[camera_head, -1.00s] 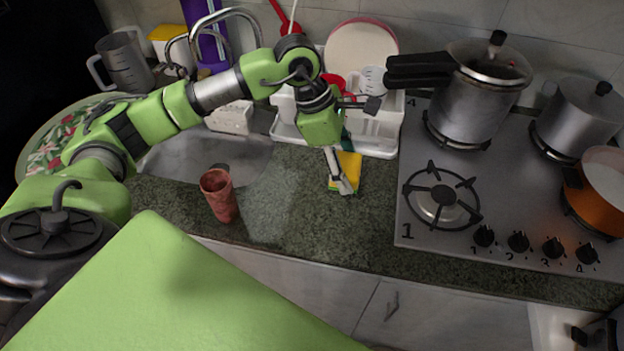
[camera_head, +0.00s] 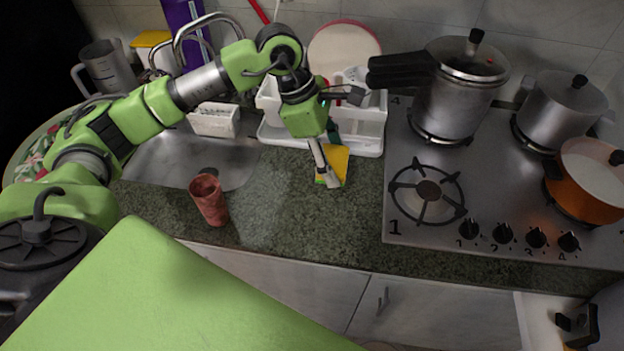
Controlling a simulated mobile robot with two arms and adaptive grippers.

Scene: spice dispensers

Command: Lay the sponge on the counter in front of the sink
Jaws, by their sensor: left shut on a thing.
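The yellow sponge with a green side (camera_head: 339,161) is at the counter (camera_head: 290,205), in front of the dish rack and to the right of the sink (camera_head: 155,165). My left gripper (camera_head: 327,175) points down and is shut on the sponge, covering part of it. I cannot tell whether the sponge touches the counter or is held just above it. My right gripper is not in view.
A reddish cup (camera_head: 209,203) stands on the counter in front of the sink. A white dish rack (camera_head: 360,140) is behind the sponge. The stove (camera_head: 400,228) with several pots is to the right. Counter between cup and stove is clear.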

